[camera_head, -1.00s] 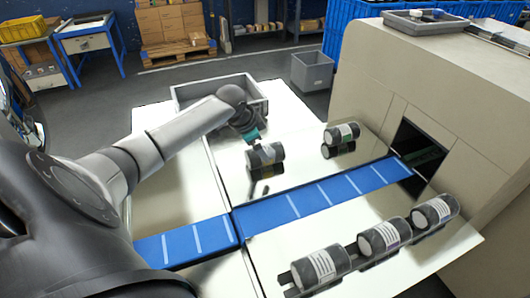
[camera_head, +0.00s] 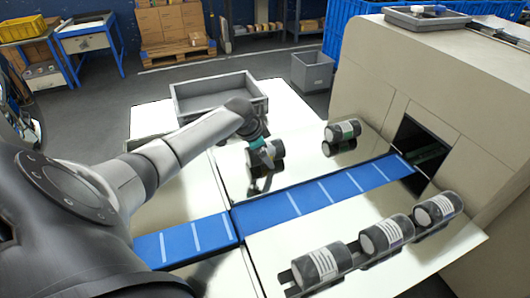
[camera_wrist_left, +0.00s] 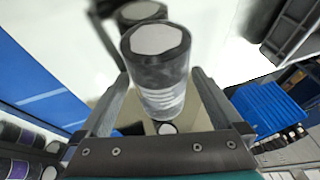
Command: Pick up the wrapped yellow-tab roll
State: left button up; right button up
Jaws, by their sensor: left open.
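A dark wrapped roll with pale ends and a light band (camera_head: 277,150) lies on the shiny table behind the blue belt, partly hidden by my left gripper (camera_head: 268,165). In the left wrist view this roll (camera_wrist_left: 158,75) sits between the two open fingers of my left gripper (camera_wrist_left: 161,92), with a gap visible at the sides. No yellow tab can be made out on it. A second roll with a green mark (camera_head: 343,131) lies further right on the same side of the belt. My right gripper is not in view.
A blue belt with white stripes (camera_head: 310,197) runs into the beige machine's opening (camera_head: 420,145). Three rolls (camera_head: 381,237) lie in a dark rack in front of it. An empty grey tray (camera_head: 220,95) stands at the table's back.

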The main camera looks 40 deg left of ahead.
pick_arm(q)
jog(key=shift+c, duration=0.4)
grip_shut()
